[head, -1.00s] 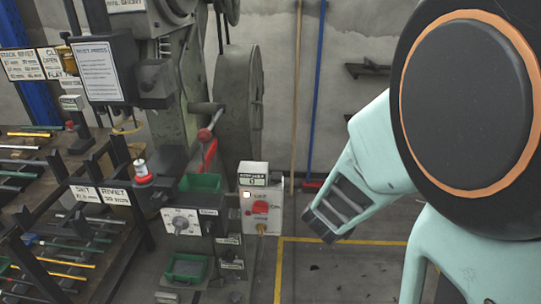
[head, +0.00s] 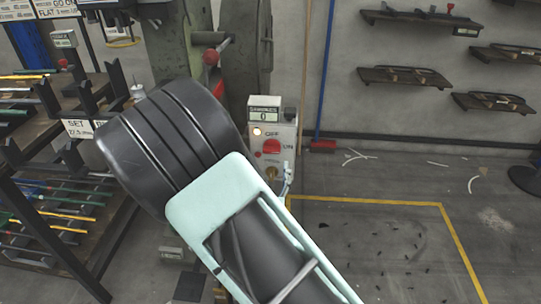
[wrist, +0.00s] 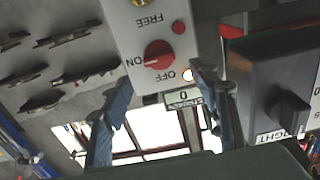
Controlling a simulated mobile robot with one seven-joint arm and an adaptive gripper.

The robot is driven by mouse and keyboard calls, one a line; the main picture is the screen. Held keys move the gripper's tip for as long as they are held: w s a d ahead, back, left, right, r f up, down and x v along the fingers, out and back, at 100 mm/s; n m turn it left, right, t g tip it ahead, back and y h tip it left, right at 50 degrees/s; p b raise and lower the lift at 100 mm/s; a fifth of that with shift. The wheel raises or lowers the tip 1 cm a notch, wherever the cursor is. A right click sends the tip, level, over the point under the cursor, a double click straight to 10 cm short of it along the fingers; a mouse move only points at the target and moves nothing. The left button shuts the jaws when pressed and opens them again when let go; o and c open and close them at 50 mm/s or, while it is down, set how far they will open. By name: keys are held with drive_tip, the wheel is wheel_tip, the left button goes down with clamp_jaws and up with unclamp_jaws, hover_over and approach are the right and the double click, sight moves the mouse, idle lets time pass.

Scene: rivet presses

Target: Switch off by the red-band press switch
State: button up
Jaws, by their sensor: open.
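The white switch box (head: 285,165) stands beside the green press column (head: 238,75). Its red rotary knob (head: 271,147) has OFF above and ON to the right. A pale lamp (head: 257,132) is lit beside OFF. In the wrist view the box appears upside down, with the red knob (wrist: 158,54) facing the camera and a pale mark towards ON. My gripper (wrist: 160,80) is open and empty, its two fingers apart below the knob in that picture. In the head view only a small part of my gripper (head: 287,180) shows at the box's right edge; my arm hides the rest.
A counter reading 0 (head: 264,115) tops the box. A red-ball lever (head: 211,57) is to its left. A grey box with a black knob (wrist: 288,110) is close by in the wrist view.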

sight(271, 151)
drive_tip(key=w+b, duration=0.1)
drive_tip(key=w, duration=0.6)
drive_tip(key=shift+w+d, duration=0.15)
drive_tip(key=shift+w, duration=0.05)
drive_tip(key=shift+c, duration=0.6)
drive_tip(key=c, duration=1)
